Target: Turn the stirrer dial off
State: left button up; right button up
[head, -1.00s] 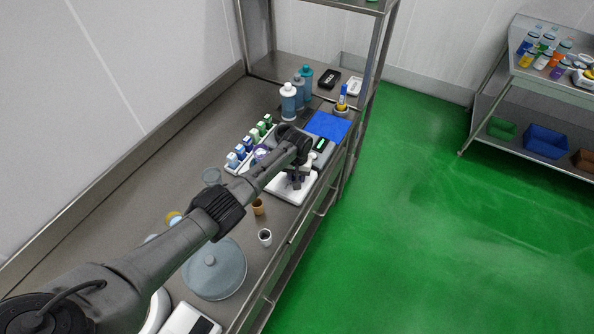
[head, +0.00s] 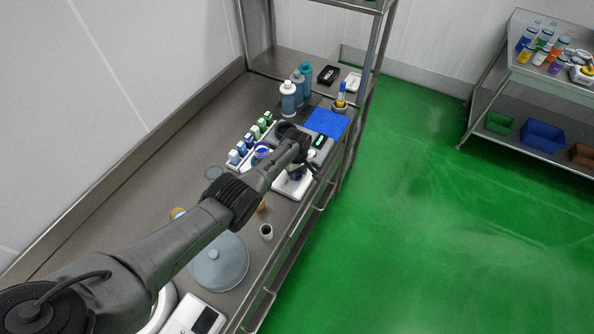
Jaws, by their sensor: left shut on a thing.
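The stirrer, seen as a white flat-based unit (head: 287,190), stands near the bench's front edge in the head view. My left arm reaches over the bench, and my left gripper (head: 303,173) is down at the right side of this white unit. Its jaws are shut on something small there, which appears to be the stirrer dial. The dial itself is hidden behind the fingers, so its setting cannot be read. My right gripper is not in view.
A grey unit with a green display (head: 320,141) and a blue mat (head: 326,122) lie beyond the gripper. Bottles (head: 289,100) stand behind. A small cup (head: 266,232) and a round grey lid (head: 219,263) are nearer. Green floor at right is clear.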

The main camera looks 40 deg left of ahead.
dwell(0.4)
pick_arm(q)
jog(key=o, duration=0.9)
jog(key=shift+o, duration=0.2)
jog(key=shift+r, duration=0.1)
